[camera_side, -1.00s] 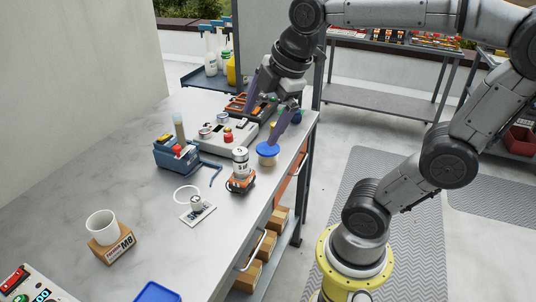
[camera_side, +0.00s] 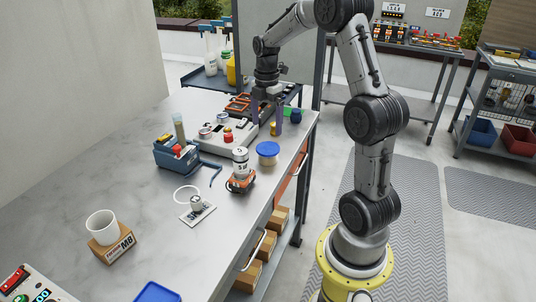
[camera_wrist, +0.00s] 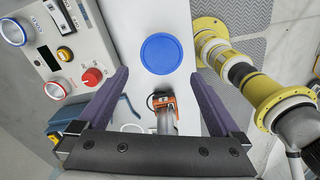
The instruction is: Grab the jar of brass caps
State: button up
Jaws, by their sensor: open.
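A jar with a round blue lid (camera_side: 267,149) stands near the right edge of the workbench; its body looks yellowish, and I take it for the jar of brass caps. In the wrist view only its blue lid (camera_wrist: 162,53) shows, beyond and between my fingertips; its contents are hidden there. My gripper (camera_side: 267,120) is open and empty, pointing down behind the jar in the side view, apart from it. In the wrist view both purple fingers (camera_wrist: 158,76) are spread wide.
A grey control panel (camera_side: 208,138) with knobs lies left of the jar. An orange-and-black device (camera_side: 240,184) with a white cylinder stands in front of it. A blue holder (camera_side: 172,157) is farther left. A small yellow item (camera_side: 272,129) is behind the jar.

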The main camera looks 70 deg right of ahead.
aim_at(267, 147)
notch_tip(267, 147, down, 10)
jog(key=shift+s+f, duration=0.1)
dwell(0.4)
jog(key=c, duration=1.2)
